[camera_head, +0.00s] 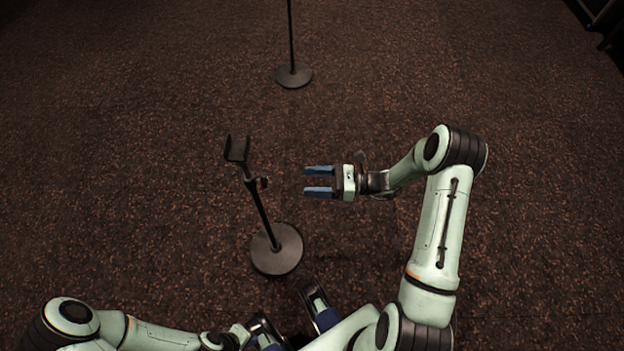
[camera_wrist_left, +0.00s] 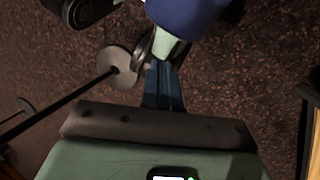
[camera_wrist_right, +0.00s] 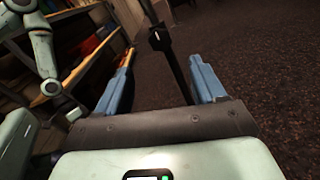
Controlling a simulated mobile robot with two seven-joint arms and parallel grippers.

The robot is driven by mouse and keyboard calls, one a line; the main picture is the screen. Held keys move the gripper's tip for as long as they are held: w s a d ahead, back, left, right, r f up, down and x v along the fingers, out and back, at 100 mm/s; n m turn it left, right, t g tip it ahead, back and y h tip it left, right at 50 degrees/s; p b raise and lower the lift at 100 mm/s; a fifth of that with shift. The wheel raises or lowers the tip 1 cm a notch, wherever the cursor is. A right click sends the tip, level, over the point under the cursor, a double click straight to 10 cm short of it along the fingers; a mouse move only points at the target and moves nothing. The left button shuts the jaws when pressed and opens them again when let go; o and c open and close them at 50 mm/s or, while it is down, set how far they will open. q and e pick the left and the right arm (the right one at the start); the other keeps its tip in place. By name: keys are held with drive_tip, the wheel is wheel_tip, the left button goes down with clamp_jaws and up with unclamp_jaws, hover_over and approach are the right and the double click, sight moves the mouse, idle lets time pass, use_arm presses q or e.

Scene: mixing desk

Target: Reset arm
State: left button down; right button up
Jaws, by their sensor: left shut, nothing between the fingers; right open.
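My right gripper (camera_head: 318,181) is open and empty in the head view, its blue fingers pointing left, with its arm stretched forward on the right. Its parted fingers (camera_wrist_right: 162,80) also show in the right wrist view, with a dark stand's pole seen between them. My left gripper (camera_head: 266,338) is low at the bottom edge of the head view, close to my body and partly hidden. In the left wrist view its blue fingers (camera_wrist_left: 163,88) are together with nothing between them.
A black stand (camera_head: 264,212) with a forked top and round base stands upright just left of my right gripper, apart from it. Another round-based stand (camera_head: 293,76) is farther back. A shelf with books (camera_wrist_right: 78,52) shows in the right wrist view. The carpet (camera_head: 540,200) at right is clear.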

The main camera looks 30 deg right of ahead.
drive_tip(key=s+a+f+n+g+h+p, duration=0.3)
drive_tip(key=s+a+n, duration=0.1)
drive_tip(key=s+n, duration=0.3)
drive_tip(key=s+a+f+n+g+h+p, duration=0.4)
drive_tip(key=s+n, duration=0.4)
drive_tip(key=s+a+f+n+g+h+p, duration=0.3)
drive_tip(key=s+f+n+g+h, duration=0.1)
drive_tip(key=s+n, duration=0.3)
drive_tip(key=shift+s+a+n, duration=0.2)
drive_tip(key=shift+a+n, duration=0.2)
drive_tip(key=shift+n, duration=0.4)
drive_tip(key=shift+f, duration=0.1)
